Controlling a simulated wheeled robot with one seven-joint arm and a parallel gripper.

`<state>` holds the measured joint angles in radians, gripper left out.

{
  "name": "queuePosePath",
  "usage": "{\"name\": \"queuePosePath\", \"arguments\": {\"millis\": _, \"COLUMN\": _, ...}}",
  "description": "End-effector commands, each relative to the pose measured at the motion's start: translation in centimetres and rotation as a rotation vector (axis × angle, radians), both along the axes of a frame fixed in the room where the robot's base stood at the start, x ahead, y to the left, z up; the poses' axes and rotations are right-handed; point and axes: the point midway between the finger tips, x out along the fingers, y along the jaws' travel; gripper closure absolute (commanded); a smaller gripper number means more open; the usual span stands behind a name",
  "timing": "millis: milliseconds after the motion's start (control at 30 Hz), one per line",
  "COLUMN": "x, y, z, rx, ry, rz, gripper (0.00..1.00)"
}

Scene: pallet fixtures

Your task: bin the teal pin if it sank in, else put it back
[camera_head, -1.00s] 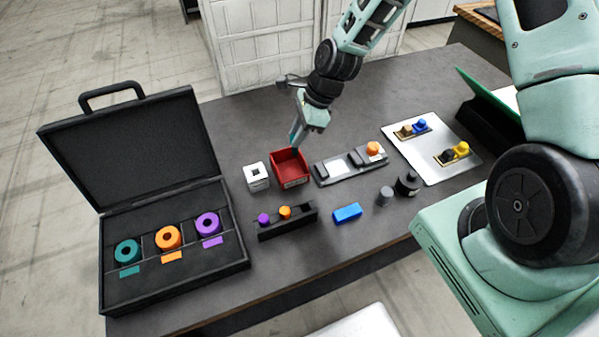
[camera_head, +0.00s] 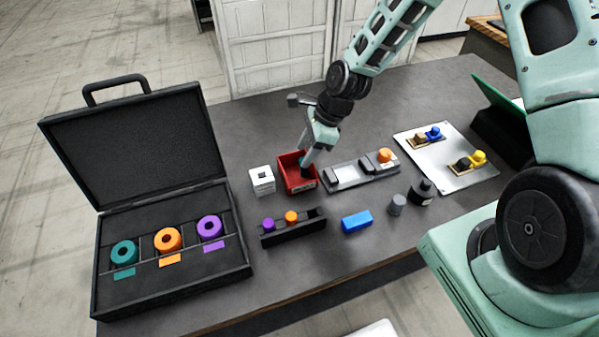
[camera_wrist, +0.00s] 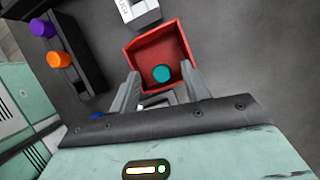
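The teal pin (camera_wrist: 161,74) shows in the wrist view as a round teal top within the outline of the red bin (camera_wrist: 133,50). In the head view the red bin (camera_head: 284,163) stands mid-table, and my gripper (camera_head: 305,168) points down at its right part. My gripper (camera_wrist: 160,92) has its two fingers spread, with clear gaps on both sides of the pin. The pin's lower part is hidden, so I cannot tell whether it stands on the bin floor.
A black rack (camera_head: 293,237) holds purple and orange pins. A white block (camera_head: 262,182) stands left of the bin, and a grey fixture (camera_head: 347,177) with an orange knob right. A blue block (camera_head: 356,221) lies in front. An open case (camera_head: 240,272) with rings fills the left.

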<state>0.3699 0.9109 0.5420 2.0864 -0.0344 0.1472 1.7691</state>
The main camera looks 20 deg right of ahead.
Motion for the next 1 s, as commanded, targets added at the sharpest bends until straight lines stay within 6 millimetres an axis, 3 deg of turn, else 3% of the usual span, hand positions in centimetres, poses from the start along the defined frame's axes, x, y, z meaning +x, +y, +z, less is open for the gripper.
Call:
{"name": "queuePosePath", "arguments": {"millis": 367, "x": 0.0, "y": -0.6, "z": 1.2, "rx": 0.0, "ry": -0.002, "rz": -0.002, "gripper": 0.53}}
{"name": "queuePosePath", "arguments": {"millis": 1000, "x": -1.1, "y": -5.9, "z": 13.0, "rx": -0.003, "ry": -0.005, "rz": -0.003, "gripper": 0.53}}
